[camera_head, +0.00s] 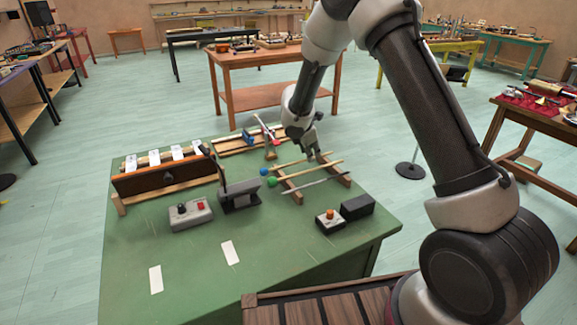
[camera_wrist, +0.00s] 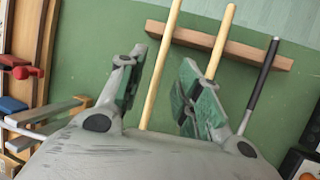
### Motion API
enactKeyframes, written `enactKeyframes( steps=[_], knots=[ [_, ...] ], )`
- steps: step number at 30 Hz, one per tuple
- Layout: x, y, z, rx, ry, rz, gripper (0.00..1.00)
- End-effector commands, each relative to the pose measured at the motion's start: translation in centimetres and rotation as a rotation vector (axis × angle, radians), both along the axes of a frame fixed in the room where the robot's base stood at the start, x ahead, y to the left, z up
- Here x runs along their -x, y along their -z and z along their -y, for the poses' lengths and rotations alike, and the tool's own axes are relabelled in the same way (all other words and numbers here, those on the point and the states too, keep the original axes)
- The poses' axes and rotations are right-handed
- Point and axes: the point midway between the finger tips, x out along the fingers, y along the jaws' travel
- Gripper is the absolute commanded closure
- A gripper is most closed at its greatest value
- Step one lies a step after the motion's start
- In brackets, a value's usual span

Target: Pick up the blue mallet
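The blue mallet's round head (camera_head: 263,171) shows at the left end of a wooden rack on the green table, its light handle running right towards my gripper (camera_head: 314,155). Beside it lies a green-headed mallet (camera_head: 272,181), then a thin grey rod (camera_head: 318,182). In the wrist view my gripper (camera_wrist: 160,88) is open, with the leftmost wooden handle (camera_wrist: 160,70) between its fingers; by the order in the rack, it appears to be the blue mallet's. A second wooden handle (camera_wrist: 222,40) passes by the right finger. No mallet heads show in the wrist view.
The rack's wooden bar (camera_wrist: 218,46) crosses under the handles. The grey rod with a black grip (camera_wrist: 264,72) lies to the right. The table's (camera_head: 290,255) front is mostly clear.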

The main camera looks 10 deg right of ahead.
Motion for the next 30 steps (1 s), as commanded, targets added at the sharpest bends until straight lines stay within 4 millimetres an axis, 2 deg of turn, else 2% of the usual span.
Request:
enactKeyframes(
  steps=[6,14,20,30],
  knots=[
    [-1.1,2.7,1.2,0.0,0.002,-0.002,0.66],
    [-1.3,3.0,1.3,-0.001,0.002,0.001,0.66],
    [-1.2,3.0,1.3,0.0,0.002,0.0,0.98],
    [-1.3,2.9,1.3,-0.001,0.003,0.001,1.0]
  ],
)
